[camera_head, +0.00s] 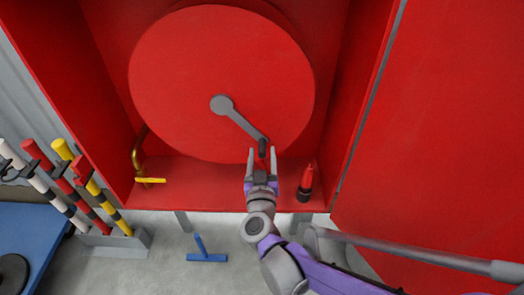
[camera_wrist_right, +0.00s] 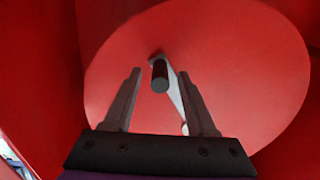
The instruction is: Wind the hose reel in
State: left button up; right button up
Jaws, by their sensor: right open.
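The hose reel (camera_head: 180,70) is a large red disc inside a red cabinet, and it fills much of the right wrist view (camera_wrist_right: 240,70). A grey crank arm (camera_head: 240,121) runs from its hub down to the right, ending in a dark handle (camera_head: 263,148). The handle shows in the right wrist view (camera_wrist_right: 159,76) between and just beyond my fingertips. My right gripper (camera_head: 262,156) is open, just below the handle, with its fingers pointing at it; I cannot tell whether they touch. My left gripper is not in view.
A red nozzle (camera_head: 306,182) with a dark base stands on the cabinet floor at right. A brass pipe with a yellow lever (camera_head: 150,180) is at left. The open cabinet door (camera_head: 440,130) fills the right side. Striped poles (camera_head: 85,185) stand in a grey rack at left.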

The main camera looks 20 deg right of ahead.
jog(key=shift+x, duration=1.05)
grip_shut()
dwell(0.7)
